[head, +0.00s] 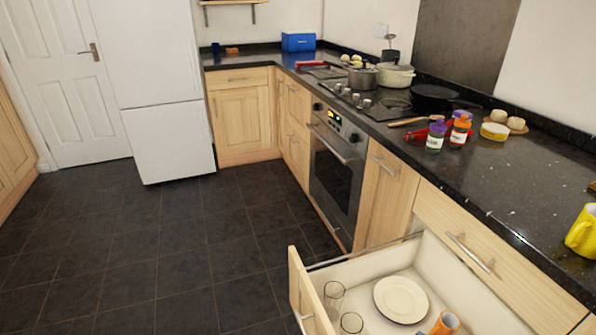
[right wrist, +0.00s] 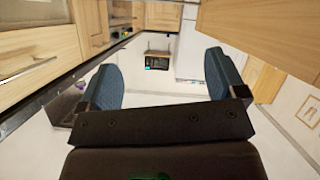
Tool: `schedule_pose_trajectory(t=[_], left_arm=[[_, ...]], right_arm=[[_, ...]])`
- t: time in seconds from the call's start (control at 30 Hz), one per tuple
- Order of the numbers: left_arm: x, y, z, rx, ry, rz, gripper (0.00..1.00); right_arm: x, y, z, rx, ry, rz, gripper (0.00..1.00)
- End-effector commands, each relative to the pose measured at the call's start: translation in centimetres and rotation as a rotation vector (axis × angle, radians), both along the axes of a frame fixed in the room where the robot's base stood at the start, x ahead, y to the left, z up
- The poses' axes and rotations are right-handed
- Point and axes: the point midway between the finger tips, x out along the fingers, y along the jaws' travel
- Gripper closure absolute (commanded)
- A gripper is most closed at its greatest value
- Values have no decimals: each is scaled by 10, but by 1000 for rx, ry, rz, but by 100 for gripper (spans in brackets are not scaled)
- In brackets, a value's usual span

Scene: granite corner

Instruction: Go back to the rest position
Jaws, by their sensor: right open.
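My right gripper (right wrist: 162,75) shows in the right wrist view, with its two dark blue fingers wide apart. Nothing is between the fingers, only the room farther off. Neither gripper shows in the head view, and my left gripper is in no view. The task names no object.
An open drawer (head: 375,266) juts out at the lower right, holding a plate (head: 401,299), glasses and an orange cup (head: 445,323). The dark counter (head: 500,190) bears jars, pots and a yellow mug (head: 582,232). The tiled floor (head: 170,260) at left is clear.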

Motion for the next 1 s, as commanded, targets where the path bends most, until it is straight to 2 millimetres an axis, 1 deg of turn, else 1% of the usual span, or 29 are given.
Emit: schedule_pose_trajectory(t=[0.03,0.17,0.3,0.4,0.5,0.6,0.67,1.0], left_arm=[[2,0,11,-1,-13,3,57],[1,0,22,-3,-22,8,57],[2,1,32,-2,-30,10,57],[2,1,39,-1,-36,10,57],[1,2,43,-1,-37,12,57],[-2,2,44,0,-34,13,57],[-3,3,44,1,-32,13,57],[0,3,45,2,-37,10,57]], right_arm=[[-13,-8,9,20,9,-48,10],[-49,-29,11,63,56,-165,10],[-92,-49,7,97,114,-276,10],[-119,-56,1,109,157,-329,10],[-138,-57,-4,116,189,-353,10],[-149,-59,-8,114,207,-363,10],[-151,-59,-9,112,213,-363,10],[-152,-59,-10,112,214,-362,10]])
